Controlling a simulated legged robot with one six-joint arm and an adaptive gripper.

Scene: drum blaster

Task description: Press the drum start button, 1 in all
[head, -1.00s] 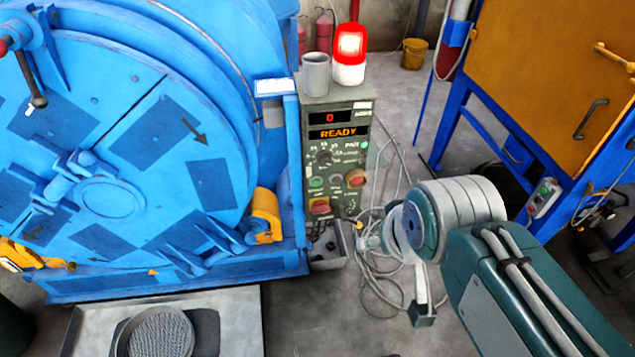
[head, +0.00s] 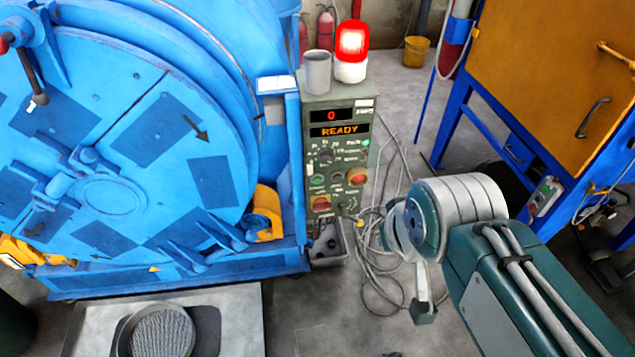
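The green-grey control box (head: 312,230) stands right of the blue drum machine (head: 185,130). Its displays read "0" and "READY" (head: 339,131). Below them are a dark knob (head: 326,156), a green button (head: 317,181), an orange-red round button (head: 357,176) and a red-orange control (head: 321,204) low down. The labels are too small to read, so I cannot tell which is the start button. My arm (head: 450,215) reaches in from the lower right, apart from the panel in the picture.
A lit red lamp (head: 352,42) and a grey cup (head: 318,70) stand on the box. Loose cables (head: 372,265) lie on the floor beside it. A grey tray (head: 240,310) lies in front of the drum. An orange cabinet with a blue frame (head: 545,70) stands right.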

